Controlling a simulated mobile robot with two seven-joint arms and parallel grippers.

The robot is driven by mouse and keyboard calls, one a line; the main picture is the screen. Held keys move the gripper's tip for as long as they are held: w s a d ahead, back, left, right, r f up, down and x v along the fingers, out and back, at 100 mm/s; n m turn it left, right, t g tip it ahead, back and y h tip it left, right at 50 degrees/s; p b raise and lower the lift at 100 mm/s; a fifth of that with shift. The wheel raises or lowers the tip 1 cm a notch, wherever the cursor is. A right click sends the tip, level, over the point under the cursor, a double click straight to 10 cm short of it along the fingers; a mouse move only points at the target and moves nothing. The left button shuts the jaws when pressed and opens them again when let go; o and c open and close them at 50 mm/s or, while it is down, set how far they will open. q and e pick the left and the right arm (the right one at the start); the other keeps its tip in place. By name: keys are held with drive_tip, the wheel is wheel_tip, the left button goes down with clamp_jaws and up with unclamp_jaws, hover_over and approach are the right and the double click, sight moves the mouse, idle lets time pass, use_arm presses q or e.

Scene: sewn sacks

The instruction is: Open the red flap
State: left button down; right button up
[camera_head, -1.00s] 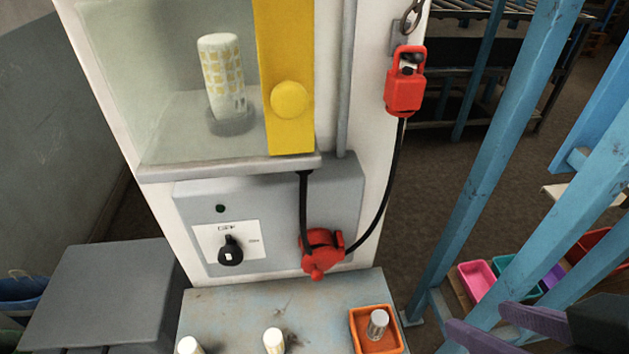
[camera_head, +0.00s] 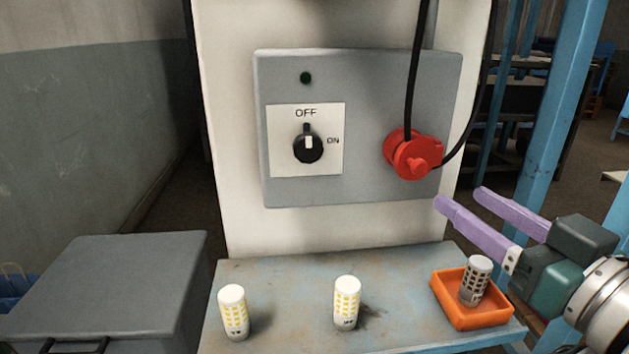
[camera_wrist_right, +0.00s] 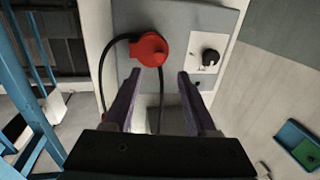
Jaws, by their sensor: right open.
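The red flap (camera_head: 412,155) is a round red cover with a small knob, on the right part of a grey panel (camera_head: 365,95). A black cable runs in front of it, and it looks closed. It also shows in the right wrist view (camera_wrist_right: 150,49), just beyond the fingertips. My right gripper (camera_head: 457,195) has purple fingers, is open and empty, and is below and to the right of the flap, apart from it. In the right wrist view the gripper (camera_wrist_right: 159,75) has its two fingers spread, with nothing between them. My left gripper is out of view.
A black knob switch (camera_head: 308,145) points to OFF on the panel. Below, a blue-grey table (camera_head: 285,285) holds two white-yellow cylinders (camera_head: 233,312) and an orange tray (camera_head: 448,303) with a grey cylinder (camera_head: 476,280). Blue posts (camera_head: 560,80) stand to the right.

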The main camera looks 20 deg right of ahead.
sight(422, 169)
drive_tip(key=w, duration=0.9)
drive_tip(key=shift+d+r, duration=0.1)
drive_tip(key=shift+d, duration=0.15)
clamp_jaws()
idle(1.0)
